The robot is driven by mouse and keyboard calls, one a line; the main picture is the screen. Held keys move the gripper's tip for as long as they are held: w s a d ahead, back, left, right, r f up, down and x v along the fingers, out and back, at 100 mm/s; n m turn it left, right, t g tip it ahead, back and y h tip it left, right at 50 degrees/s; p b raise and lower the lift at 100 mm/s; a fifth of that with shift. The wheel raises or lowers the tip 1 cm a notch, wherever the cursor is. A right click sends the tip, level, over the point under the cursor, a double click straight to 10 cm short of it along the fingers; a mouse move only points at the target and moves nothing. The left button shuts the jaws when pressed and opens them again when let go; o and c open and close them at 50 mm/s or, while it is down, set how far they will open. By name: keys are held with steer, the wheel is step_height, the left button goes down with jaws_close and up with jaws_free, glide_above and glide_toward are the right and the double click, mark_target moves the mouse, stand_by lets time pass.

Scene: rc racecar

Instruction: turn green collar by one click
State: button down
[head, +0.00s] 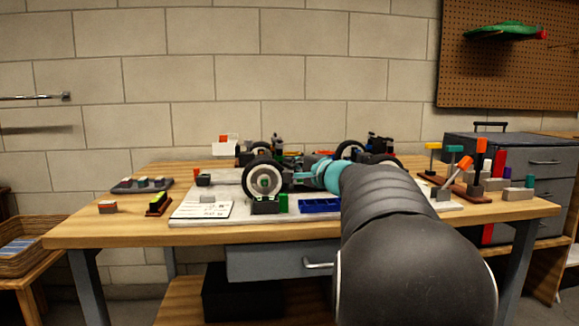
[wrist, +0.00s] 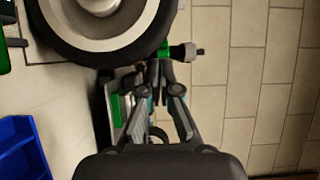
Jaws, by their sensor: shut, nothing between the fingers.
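The racecar stands on a pale board on the workbench, with a black wheel (head: 263,181) at its near left. In the wrist view, that or another wheel (wrist: 100,30) fills the upper left. A small green ring-like part (wrist: 164,48), likely the green collar, shows just beyond my fingertips, beside a pale and black cylindrical end (wrist: 184,52). My gripper (wrist: 159,72) is shut with nothing between its fingers, close to the green part; I cannot tell whether they touch. A green strip (wrist: 130,94) lies left of the fingers. In the head view my arm hides much of the car's right side.
A blue tray (head: 320,205) sits on the board's front, right of a small green block (head: 283,203). A tool rack (head: 462,188) stands at the bench's right. A dark holder (head: 142,185) and small blocks (head: 107,207) lie at the left.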

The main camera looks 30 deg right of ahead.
steer(key=shift+s+d+f, duration=0.2)
steer(key=shift+s+d, duration=0.5)
steer(key=shift+s, duration=0.05)
steer(key=s, duration=0.6)
steer(key=s+a, duration=0.1)
steer(key=s, duration=0.2)
steer(key=shift+r+b, duration=0.15)
steer(key=shift+b, duration=0.2)
steer(key=shift+s, duration=0.55)
steer(key=a+f+n+g+y, duration=0.1)
steer(key=a, duration=0.2)
steer(key=a+n+g+p, duration=0.1)
steer(key=a, duration=0.3)
steer(key=a+f+n+y+p, duration=0.1)
steer(key=a, duration=0.2)
steer(key=shift+a+f+g+y, duration=0.3)
steer(key=shift+g, duration=0.1)
steer(key=s+a+f+n+g+y+p, duration=0.1)
steer(key=s+a+f+n+g+p, duration=0.35)
steer(key=a, duration=0.85)
steer(key=s+a+f+n+g+h+p, duration=0.2)
steer(key=s+f+n, duration=0.3)
steer(key=s, duration=0.3)
steer(key=s+a+f+n+g+h+p, duration=0.2)
steer(key=s+f+n+g, duration=0.1)
steer(key=s, duration=0.6)
steer(key=shift+s+a+f+n+h, duration=0.3)
steer(key=shift+f+n+h, duration=0.1)
steer(key=shift+f+n, duration=0.5)
